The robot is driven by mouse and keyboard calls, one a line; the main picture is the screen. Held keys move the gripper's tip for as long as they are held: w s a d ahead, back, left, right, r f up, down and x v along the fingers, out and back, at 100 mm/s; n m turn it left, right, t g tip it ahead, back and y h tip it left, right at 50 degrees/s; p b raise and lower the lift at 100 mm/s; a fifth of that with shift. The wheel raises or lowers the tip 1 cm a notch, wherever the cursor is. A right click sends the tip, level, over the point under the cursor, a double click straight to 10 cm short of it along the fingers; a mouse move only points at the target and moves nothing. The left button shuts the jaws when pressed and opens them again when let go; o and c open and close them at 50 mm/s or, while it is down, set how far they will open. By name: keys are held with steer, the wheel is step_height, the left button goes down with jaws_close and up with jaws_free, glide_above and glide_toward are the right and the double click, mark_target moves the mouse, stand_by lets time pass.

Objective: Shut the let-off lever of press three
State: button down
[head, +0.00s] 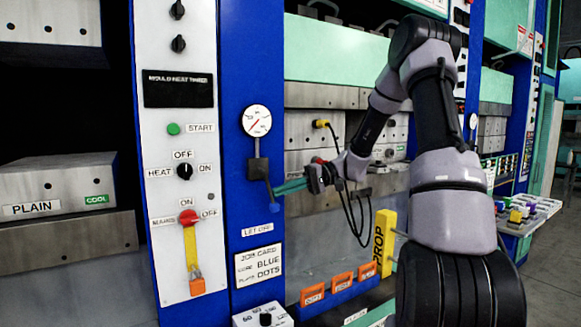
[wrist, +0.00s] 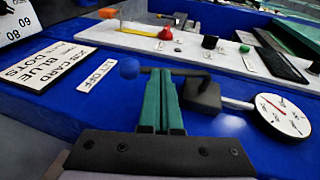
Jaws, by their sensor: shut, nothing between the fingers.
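A "LET OFF" label (head: 257,228) and a job card (head: 258,265) are below the lever. A white control panel (head: 182,130) with a red switch and orange padlock stands left. A yellow prop (head: 383,243) and hanging black cables (head: 358,215) are right of the column.

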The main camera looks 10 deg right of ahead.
steer(key=shift+s+a+f+m+g+y, duration=0.15)
steer(key=shift+a+f+y, duration=0.25)
steer(key=shift+y, duration=0.4)
steer(key=shift+s+a+f+m+g+y, duration=0.15)
steer(key=shift+a+f+y, duration=0.1)
steer(key=shift+a+y, duration=0.4)
steer(key=shift+d, duration=0.1)
